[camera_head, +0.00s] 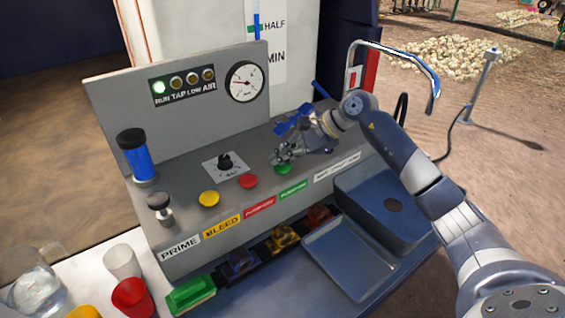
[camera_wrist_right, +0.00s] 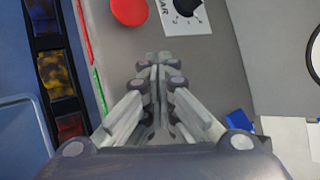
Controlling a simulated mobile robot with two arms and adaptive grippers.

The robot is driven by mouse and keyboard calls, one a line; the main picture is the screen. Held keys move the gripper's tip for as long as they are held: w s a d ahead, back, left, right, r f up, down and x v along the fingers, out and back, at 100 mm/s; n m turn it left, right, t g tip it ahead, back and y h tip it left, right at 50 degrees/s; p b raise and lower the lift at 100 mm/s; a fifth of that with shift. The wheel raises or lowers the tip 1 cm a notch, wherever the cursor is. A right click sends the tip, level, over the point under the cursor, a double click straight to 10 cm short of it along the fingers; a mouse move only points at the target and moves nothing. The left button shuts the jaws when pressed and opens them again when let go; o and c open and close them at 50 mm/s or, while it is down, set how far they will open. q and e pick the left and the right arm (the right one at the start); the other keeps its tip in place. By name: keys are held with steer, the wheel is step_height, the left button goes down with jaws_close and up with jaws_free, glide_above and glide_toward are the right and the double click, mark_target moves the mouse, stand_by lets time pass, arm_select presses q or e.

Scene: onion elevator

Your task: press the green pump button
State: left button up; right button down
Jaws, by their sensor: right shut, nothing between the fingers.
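The green pump button (camera_head: 284,169) is on the top of the grey control panel (camera_head: 185,215), at the right end of a row with the red button (camera_head: 248,181) and the yellow button (camera_head: 209,198). My right gripper (camera_head: 282,155) is shut and empty, with its fingertips over the green button and partly covering it. I cannot tell whether they touch it. In the right wrist view the closed fingers (camera_wrist_right: 158,62) point at the panel near the red button (camera_wrist_right: 130,10), and the green button is hidden. My left gripper is not in view.
A gauge (camera_head: 245,82) is on the back plate. A sink (camera_head: 375,205) with a tall faucet (camera_head: 425,75) is at the right. Cups (camera_head: 130,296) stand at the lower left.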

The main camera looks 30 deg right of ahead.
mark_target(283, 167)
steer(key=shift+r+p, duration=0.35)
steer(key=shift+r, duration=0.6)
step_height(283, 167, up, 5)
steer(key=shift+r+p, duration=0.1)
steer(key=shift+p, duration=1.05)
